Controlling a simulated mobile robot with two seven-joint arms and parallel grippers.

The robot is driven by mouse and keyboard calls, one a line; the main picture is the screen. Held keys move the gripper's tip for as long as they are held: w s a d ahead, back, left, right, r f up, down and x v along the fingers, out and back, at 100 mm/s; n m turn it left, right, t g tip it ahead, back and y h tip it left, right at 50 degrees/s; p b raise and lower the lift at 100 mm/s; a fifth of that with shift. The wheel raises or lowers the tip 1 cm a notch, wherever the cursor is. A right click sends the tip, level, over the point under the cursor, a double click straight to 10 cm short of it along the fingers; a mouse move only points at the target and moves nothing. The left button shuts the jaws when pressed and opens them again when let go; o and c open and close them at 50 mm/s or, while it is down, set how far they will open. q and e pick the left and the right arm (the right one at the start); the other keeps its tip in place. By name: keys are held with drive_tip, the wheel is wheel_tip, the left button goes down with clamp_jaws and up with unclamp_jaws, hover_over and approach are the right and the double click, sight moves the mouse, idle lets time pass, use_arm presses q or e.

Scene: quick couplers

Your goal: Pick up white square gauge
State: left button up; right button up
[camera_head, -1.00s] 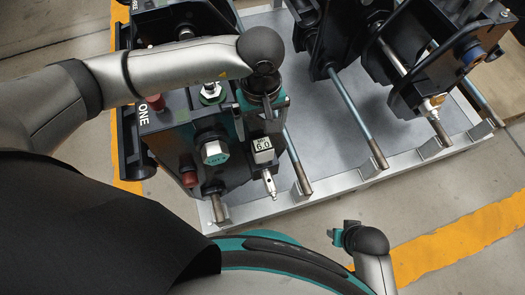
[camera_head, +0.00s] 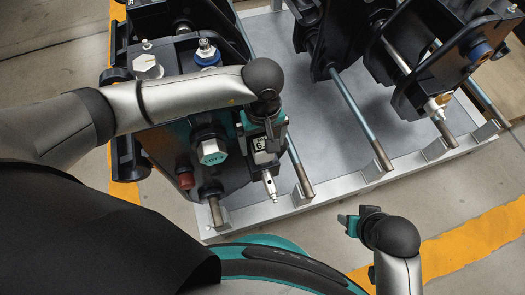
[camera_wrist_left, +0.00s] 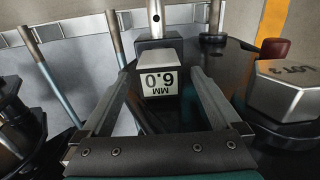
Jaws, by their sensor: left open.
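The white square gauge (camera_wrist_left: 160,78), a small block marked "6.0 MM", stands on a dark base in the left wrist view. In the head view the gauge (camera_head: 260,144) is partly covered by my left gripper (camera_head: 263,133). My left gripper is open, with one finger on each side of the gauge in the wrist view. I cannot tell whether either finger touches it. My right gripper (camera_head: 345,220) is at the lower right of the head view, away from the gauge; its jaws are too small to read.
A silver hex fitting (camera_head: 211,151) and a red cap (camera_head: 186,178) stand left of the gauge. The hex fitting (camera_wrist_left: 290,90) is close on the right in the wrist view. Steel rods (camera_head: 355,115) and black brackets (camera_head: 440,65) stand right, on a grey metal pallet (camera_head: 330,185).

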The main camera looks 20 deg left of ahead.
use_arm(q)
drive_tip(key=shift+f, duration=0.3)
clamp_jaws()
idle(0.7)
drive_tip(key=shift+r, duration=0.1)
